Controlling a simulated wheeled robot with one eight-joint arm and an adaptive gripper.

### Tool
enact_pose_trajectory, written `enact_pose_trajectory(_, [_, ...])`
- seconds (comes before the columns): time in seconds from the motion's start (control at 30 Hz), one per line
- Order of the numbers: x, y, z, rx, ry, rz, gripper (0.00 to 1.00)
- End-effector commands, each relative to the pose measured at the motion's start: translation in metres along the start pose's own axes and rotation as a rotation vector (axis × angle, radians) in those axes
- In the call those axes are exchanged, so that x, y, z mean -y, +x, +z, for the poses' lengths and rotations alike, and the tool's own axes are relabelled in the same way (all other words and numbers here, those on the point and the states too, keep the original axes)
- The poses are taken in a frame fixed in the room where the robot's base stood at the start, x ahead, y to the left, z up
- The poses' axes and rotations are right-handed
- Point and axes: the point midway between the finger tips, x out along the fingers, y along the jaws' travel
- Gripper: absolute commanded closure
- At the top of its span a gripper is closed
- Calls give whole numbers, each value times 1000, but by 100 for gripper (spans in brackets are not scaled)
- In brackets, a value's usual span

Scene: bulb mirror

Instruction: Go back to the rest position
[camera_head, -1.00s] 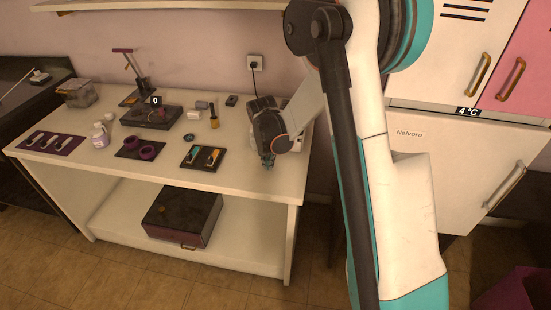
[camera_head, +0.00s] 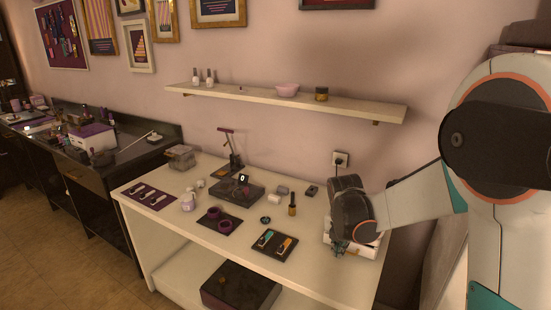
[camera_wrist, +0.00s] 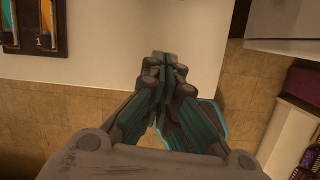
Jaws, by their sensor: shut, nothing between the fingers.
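My gripper (camera_head: 338,250) shows in the head view over the right end of the white table (camera_head: 334,288), pointing down. In the wrist view my gripper (camera_wrist: 168,68) has its teal and grey fingers together with nothing between them. The wrist view shows the edge of the white tabletop (camera_wrist: 110,60) behind the fingers and the floor beyond it. A white box-like thing (camera_head: 368,249) stands right by the gripper in the head view, partly hidden by it.
A dark tray with teal and orange tools (camera_head: 272,258) lies left of my gripper. A shelf (camera_head: 352,107) hangs above. Bare tabletop lies around the tray.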

Motion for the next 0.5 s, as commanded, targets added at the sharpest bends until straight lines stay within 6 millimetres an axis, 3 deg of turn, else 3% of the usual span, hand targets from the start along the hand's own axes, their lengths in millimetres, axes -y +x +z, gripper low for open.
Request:
enact_pose_trajectory(0.2, [16,-60,-19,21,372,62,100])
enact_pose_trajectory(0.5, [45,-130,-58,8,956,173,100])
